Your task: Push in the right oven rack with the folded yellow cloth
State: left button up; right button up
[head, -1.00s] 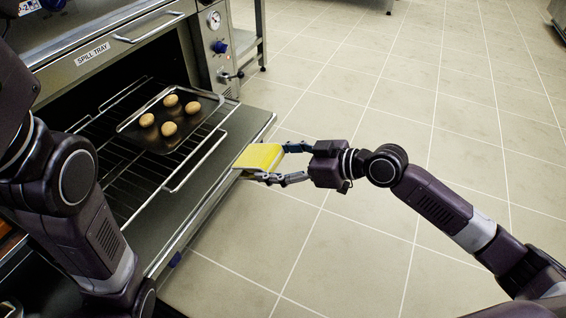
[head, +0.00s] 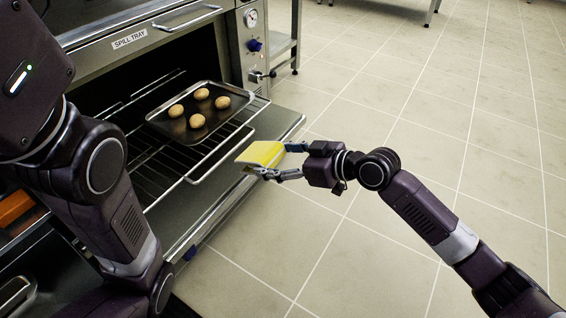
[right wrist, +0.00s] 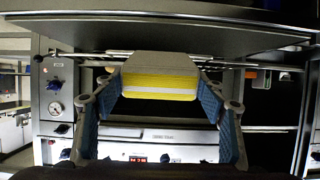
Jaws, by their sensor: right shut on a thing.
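The folded yellow cloth (head: 261,153) is pinched between the fingers of my right gripper (head: 273,160), over the edge of the lowered oven door. In the right wrist view the cloth (right wrist: 160,86) sits between both fingers (right wrist: 160,112). The wire oven rack (head: 219,158) sticks out of the open oven, with a dark baking tray (head: 222,123) on it. The cloth is close to the rack's front bar at its right end; I cannot tell whether they touch. My left arm is at the left, but its gripper is out of view.
Several round brown items (head: 201,94) lie on the tray. The lowered oven door (head: 276,122) extends below the rack. A control panel with a dial (head: 250,17) and blue knobs stands beside the opening. Open tiled floor (head: 390,110) lies to the right.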

jog(key=shift+w+a+f, duration=0.25)
jog(key=shift+a, duration=0.05)
jog(key=shift+b+x, duration=0.3)
jog(key=shift+x, duration=0.65)
jog(key=shift+b+x, duration=0.4)
jog(key=shift+x, duration=1.15)
jog(key=shift+w+a, duration=0.15)
jog(key=shift+a, duration=0.1)
jog(key=shift+p, duration=0.45)
jog(key=shift+w+a+f, duration=0.1)
jog(key=shift+f, duration=0.05)
jog(key=shift+b+x, duration=0.45)
jog(key=shift+x, duration=0.45)
jog(key=shift+a, duration=0.15)
